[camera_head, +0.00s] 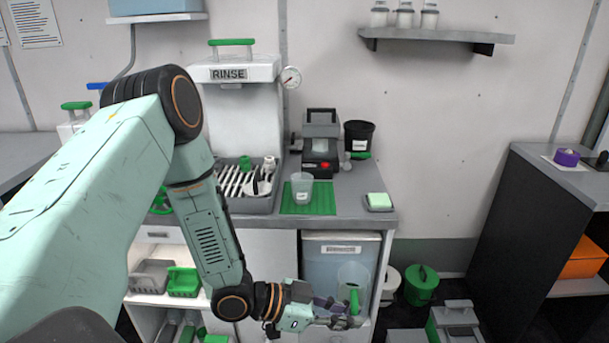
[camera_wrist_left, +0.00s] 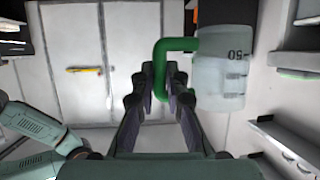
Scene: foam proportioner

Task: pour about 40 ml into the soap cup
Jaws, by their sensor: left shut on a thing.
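A clear measuring jug (camera_head: 347,272) with a green handle (camera_head: 354,300) is in front of the cabinet, low in the head view. My left gripper (camera_head: 340,314) is shut on the jug's handle. In the left wrist view the fingers (camera_wrist_left: 160,84) close around the green handle (camera_wrist_left: 158,72), and the jug (camera_wrist_left: 222,80) shows graduations and the number 50. How much liquid it holds I cannot tell. A translucent cup (camera_head: 302,190) with a small label, apparently the soap cup, stands upright on a green mat (camera_head: 322,200) on the counter, above and left of the jug. My right gripper is out of view.
A rinse station (camera_head: 240,110) with a rack tray (camera_head: 246,203) is left of the mat. A grey machine (camera_head: 321,140) and a black pot (camera_head: 359,136) stand behind it. A sponge dish (camera_head: 379,202) is at the counter's right edge. A dark shelf unit (camera_head: 500,230) stands right.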

